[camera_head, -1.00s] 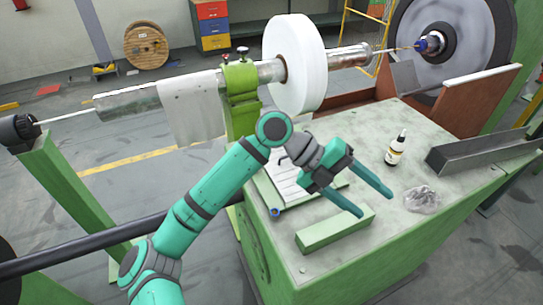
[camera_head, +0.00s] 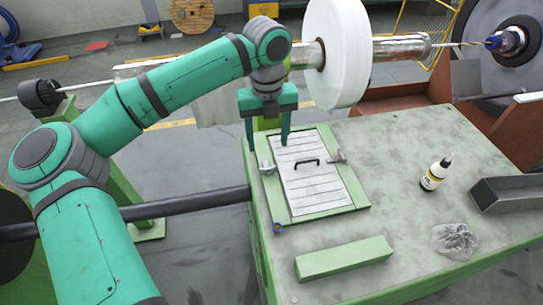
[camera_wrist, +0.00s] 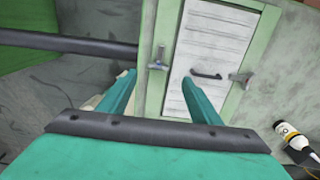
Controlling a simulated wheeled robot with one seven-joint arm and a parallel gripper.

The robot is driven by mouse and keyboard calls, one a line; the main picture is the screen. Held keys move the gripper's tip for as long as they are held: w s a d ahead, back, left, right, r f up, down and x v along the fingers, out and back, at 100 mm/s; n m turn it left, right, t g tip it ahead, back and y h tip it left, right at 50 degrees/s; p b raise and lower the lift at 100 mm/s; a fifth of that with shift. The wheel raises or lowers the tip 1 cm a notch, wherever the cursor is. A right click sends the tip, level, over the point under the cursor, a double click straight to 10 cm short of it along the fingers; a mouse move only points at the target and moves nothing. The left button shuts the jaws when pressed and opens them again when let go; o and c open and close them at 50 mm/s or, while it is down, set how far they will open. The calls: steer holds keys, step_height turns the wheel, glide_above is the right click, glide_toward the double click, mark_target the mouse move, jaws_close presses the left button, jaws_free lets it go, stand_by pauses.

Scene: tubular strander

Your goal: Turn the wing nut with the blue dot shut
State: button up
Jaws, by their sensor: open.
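A white slatted hatch cover (camera_head: 313,187) with a black handle lies in a green frame on the machine's top. One metal wing nut (camera_head: 266,168) is at the frame's left side, and another wing nut (camera_head: 337,157) is at its right side. Both also show in the wrist view, left (camera_wrist: 158,60) and right (camera_wrist: 242,79). I cannot make out a blue dot on either. My gripper (camera_head: 268,145) is open and empty, pointing down over the frame's far left corner. In the wrist view, the left wing nut shows between and just beyond my fingertips (camera_wrist: 158,77).
A small blue ring-shaped part (camera_head: 278,228) is at the top's left edge. A green bar (camera_head: 343,259), a bottle (camera_head: 436,173), crumpled clear plastic (camera_head: 455,241) and a grey channel (camera_head: 508,194) are on the top. A white spool (camera_head: 336,55) stands behind. A dark rail (camera_head: 185,205) runs at left.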

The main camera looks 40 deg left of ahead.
mark_target(268, 167)
steer(key=f, duration=0.5)
steer(key=s+f, duration=0.1)
steer(key=f, duration=0.2)
steer(key=shift+d, duration=0.15)
steer(key=shift+w+f, duration=0.1)
steer(key=shift+f, duration=0.45)
steer(key=c, duration=1)
